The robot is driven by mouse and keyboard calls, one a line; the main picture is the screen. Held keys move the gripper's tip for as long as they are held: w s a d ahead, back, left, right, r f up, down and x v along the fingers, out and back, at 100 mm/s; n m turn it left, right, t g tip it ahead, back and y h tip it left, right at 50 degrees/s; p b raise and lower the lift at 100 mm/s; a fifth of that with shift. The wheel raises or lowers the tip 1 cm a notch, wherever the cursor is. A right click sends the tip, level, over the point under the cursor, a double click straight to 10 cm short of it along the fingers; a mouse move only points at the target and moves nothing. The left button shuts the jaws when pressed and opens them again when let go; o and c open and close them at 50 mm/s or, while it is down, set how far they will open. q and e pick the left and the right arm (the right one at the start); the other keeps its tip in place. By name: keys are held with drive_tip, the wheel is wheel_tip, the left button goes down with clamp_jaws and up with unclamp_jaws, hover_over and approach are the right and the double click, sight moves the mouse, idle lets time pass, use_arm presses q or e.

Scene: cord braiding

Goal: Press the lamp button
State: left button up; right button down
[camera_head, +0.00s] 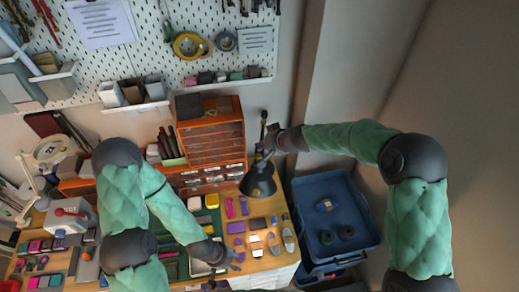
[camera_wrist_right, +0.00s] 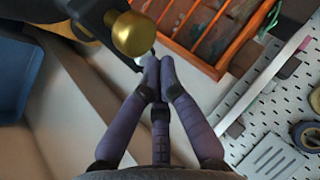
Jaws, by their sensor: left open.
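The black desk lamp (camera_head: 259,184) stands at the right end of the workbench, its shade facing down. In the right wrist view a dark lamp part (camera_wrist_right: 85,20) carries a round gold knob (camera_wrist_right: 135,34), which looks like the button. My right gripper (camera_head: 268,144) is beside the lamp's upper part. In the wrist view my right gripper (camera_wrist_right: 158,76) has its fingertips together and empty, just below the knob; whether they touch it I cannot tell. My left gripper (camera_head: 233,262) is open, low over the bench front, partly hidden by its arm.
An orange drawer cabinet (camera_head: 210,138) stands behind the lamp, below a white pegboard (camera_head: 160,30) with tools. A blue bin (camera_head: 365,215) is right of the bench. Small coloured items crowd the bench top. A white magnifier lamp (camera_head: 50,150) is at the left.

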drive_tip(key=shift+f, duration=0.2)
idle(0.3)
drive_tip(key=shift+r, duration=0.1)
drive_tip(key=shift+r+p, duration=0.3)
drive_tip(key=shift+r, duration=0.4)
drive_tip(key=shift+r+p, duration=1.95)
drive_tip(key=shift+r, duration=0.6)
drive_tip(key=shift+f, duration=0.1)
